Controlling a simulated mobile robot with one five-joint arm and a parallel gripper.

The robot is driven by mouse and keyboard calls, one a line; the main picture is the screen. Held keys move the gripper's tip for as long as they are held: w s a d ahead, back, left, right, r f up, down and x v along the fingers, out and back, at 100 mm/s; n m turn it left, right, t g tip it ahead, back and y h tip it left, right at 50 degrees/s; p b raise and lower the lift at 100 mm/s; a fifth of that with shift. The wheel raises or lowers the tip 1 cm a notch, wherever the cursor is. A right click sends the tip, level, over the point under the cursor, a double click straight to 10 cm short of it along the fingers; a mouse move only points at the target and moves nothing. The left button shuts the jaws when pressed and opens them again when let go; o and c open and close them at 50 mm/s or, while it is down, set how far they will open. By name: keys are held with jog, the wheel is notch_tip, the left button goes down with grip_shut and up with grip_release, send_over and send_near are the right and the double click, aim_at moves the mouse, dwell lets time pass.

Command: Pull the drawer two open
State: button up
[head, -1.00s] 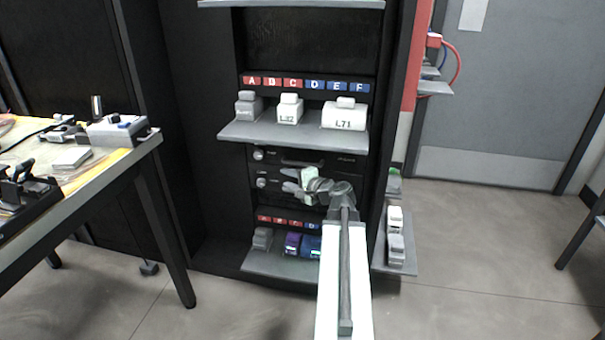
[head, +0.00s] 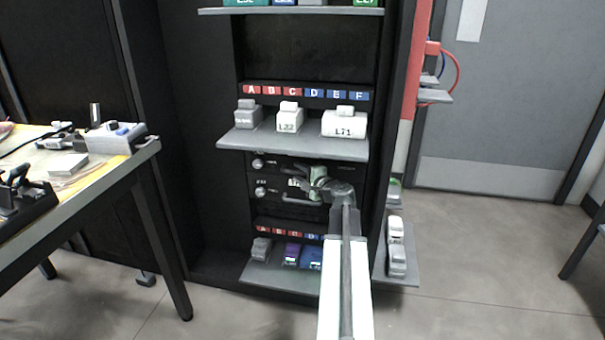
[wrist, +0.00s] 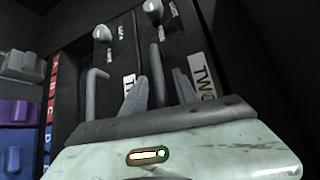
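Drawer two is the upper of two black drawer fronts in the cabinet. Its knob (head: 257,163) shows in the head view. In the wrist view, which is turned sideways, its label "TWO" (wrist: 205,75) and its bar handle (wrist: 157,75) show. The drawer looks shut. My gripper (head: 316,180) is in front of the drawers in the head view and hides part of them. In the wrist view the fingers of my gripper (wrist: 160,92) are apart, one on each side of the handle. Gaps show beside the handle; I cannot tell if either finger touches it.
The lower drawer has its own handle (wrist: 93,95) and knob (head: 260,192) close by. A grey shelf (head: 235,138) with white and grey blocks juts out above; a lower shelf (head: 262,274) holds more blocks. A worktable (head: 110,172) stands left.

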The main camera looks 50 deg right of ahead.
grip_shut()
dwell(1.3)
